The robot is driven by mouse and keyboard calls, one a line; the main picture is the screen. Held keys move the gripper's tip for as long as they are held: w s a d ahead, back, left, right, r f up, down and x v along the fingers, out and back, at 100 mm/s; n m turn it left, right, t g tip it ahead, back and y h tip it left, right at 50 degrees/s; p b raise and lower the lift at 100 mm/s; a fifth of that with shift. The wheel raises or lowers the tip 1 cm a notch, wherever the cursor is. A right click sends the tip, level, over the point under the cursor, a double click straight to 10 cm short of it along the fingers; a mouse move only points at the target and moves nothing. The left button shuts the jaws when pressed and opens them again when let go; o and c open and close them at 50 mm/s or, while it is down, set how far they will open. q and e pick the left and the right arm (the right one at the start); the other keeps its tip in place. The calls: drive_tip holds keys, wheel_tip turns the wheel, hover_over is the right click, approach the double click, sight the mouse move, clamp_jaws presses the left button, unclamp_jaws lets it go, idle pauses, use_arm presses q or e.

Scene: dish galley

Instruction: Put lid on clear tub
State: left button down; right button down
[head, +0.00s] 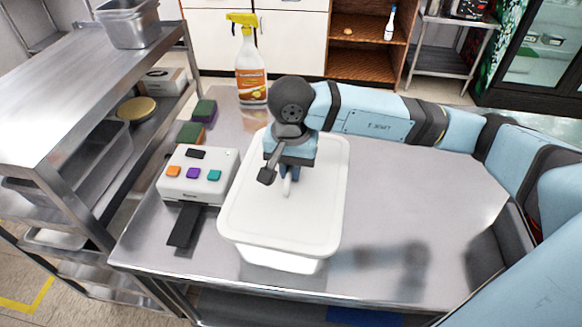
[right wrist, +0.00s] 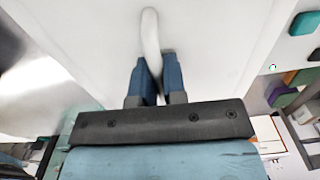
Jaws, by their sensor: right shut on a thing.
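The white lid (head: 310,215) lies over the top of the tub (head: 280,260), which stands on the steel table. The lid covers the tub's opening; I cannot tell whether it is fully seated all round. My right gripper (head: 288,183) comes down from above and is shut on the lid's handle, near the lid's middle. In the right wrist view the two blue fingers (right wrist: 158,88) close on the white handle (right wrist: 150,40), with the lid (right wrist: 215,45) spread out around it. My left gripper is not in view.
A white button box (head: 198,175) with a black strip stands left of the tub. Sponges (head: 204,111) and an orange spray bottle (head: 250,70) stand behind. A steel rack (head: 75,90) is at left. The table's right side (head: 420,200) is clear.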

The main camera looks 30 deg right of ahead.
drive_tip(key=c, duration=1.1)
unclamp_jaws()
drive_tip(key=shift+r+p, duration=1.1)
drive_tip(key=shift+r, duration=2.35)
